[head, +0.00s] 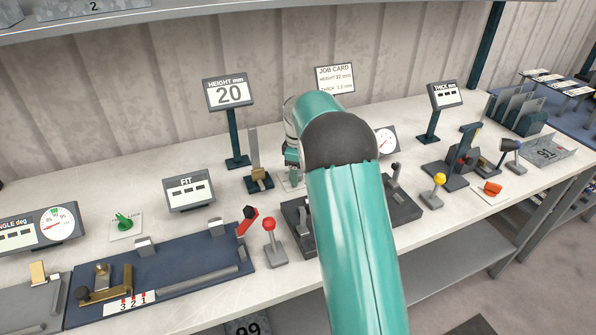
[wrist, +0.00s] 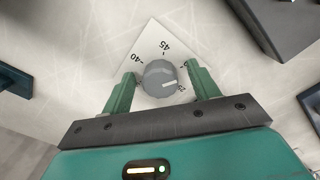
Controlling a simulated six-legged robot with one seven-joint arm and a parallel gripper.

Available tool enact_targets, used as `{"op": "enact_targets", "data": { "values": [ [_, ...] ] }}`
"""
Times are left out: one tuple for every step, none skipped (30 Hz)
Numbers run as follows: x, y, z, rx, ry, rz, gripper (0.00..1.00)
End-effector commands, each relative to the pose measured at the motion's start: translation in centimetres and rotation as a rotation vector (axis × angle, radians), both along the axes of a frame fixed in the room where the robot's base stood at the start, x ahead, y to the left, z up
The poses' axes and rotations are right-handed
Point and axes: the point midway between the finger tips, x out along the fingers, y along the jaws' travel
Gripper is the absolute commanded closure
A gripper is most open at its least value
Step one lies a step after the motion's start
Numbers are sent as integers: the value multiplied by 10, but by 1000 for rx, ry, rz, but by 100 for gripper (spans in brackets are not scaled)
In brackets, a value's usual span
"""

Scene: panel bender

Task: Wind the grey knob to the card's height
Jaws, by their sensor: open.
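The grey knob (wrist: 160,79) stands on a white dial plate (wrist: 152,44) with numbers around it, and a pale mark shows on its face. My gripper (wrist: 161,80) is open, with one green finger on each side of the knob. I cannot tell whether the fingers touch it. In the head view my arm hides the knob, and part of my gripper (head: 292,165) shows beside the arm. The height display (head: 230,95) reads 20. The job card (head: 334,78) on the back wall reads height 12 mm and thick 1.5 mm.
The dark press base (head: 297,214) is in front, partly behind my arm. A red-knobbed lever (head: 269,226) and a yellow-knobbed lever (head: 439,180) stand near the front edge.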

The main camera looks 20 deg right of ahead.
Motion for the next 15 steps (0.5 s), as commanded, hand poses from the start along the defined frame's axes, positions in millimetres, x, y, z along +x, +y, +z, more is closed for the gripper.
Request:
{"op": "enact_targets", "data": {
  "values": [
    [1,4,1,3,-4,6,40],
    [2,3,1,5,-4,6,40],
    [2,2,1,5,-3,6,40],
    [2,2,1,5,-3,6,40],
    [1,2,2,5,-3,6,40],
    [1,3,3,6,-4,6,40],
    [1,3,4,5,-4,7,40],
    [2,4,6,6,-5,8,40],
    [2,4,9,6,-6,8,40],
    [2,4,12,6,-6,8,40],
    [2,4,16,6,-5,8,40],
    [2,4,22,6,-6,8,40],
    [2,4,28,6,-7,8,40],
    [2,4,34,6,-8,7,40],
    [3,4,43,7,-9,8,40]
  ]
}}
